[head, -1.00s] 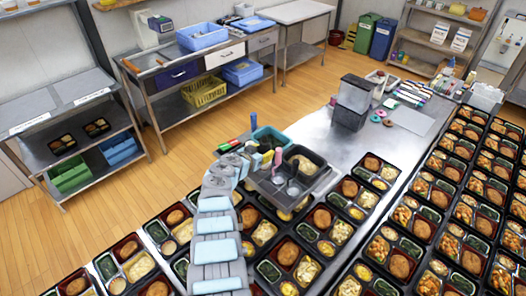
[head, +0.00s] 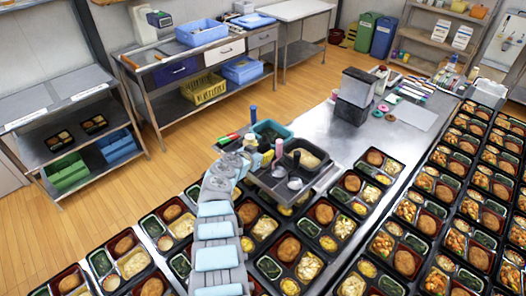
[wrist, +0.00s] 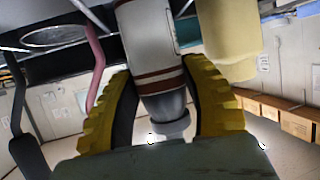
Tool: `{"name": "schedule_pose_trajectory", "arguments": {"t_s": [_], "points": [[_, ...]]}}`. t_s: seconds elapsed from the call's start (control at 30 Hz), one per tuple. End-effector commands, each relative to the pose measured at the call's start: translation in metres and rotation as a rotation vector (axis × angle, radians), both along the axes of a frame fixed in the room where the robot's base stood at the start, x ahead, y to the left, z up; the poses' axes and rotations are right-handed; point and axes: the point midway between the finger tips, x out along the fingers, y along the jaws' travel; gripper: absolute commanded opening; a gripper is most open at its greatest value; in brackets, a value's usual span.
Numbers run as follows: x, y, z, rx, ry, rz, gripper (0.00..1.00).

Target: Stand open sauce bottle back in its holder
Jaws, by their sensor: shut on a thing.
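My gripper (wrist: 160,85), with yellow and black fingers, is shut on the sauce bottle (wrist: 152,42) in the wrist view. The bottle is white with dark red bands and a grey neck, and it sits between both fingers. In the head view my gripper (head: 250,158) is beside the dark caddy (head: 268,187) on the counter. The caddy has round openings and upright tools. I cannot make out the bottle in the head view, nor tell whether its base is in an opening.
In the wrist view a pink handle (wrist: 94,65) and a black utensil (wrist: 28,150) are left of the bottle. A cream-coloured container (wrist: 230,35) is close on the right. Filled bento trays (head: 324,214) crowd the counter in front. A teal bin (head: 270,130) stands behind the caddy.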

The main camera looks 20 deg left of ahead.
Motion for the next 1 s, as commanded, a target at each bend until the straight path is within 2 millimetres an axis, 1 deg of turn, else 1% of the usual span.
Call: {"name": "schedule_pose_trajectory", "arguments": {"t_s": [0.4,0.43,0.47,0.5,1.0], "points": [[-0.0012,0.0005,-0.0001,0.001,0.0,0.001,0.4],[-0.001,0.0005,-0.0001,0.001,0.0,0.0,0.56],[-0.0011,0.0005,-0.0002,0.001,0.0,0.001,0.65],[-0.001,0.0004,0.0,0.001,0.0,0.0,0.76],[-0.0032,0.0011,0.0003,0.001,-0.001,0.0,0.77]]}}
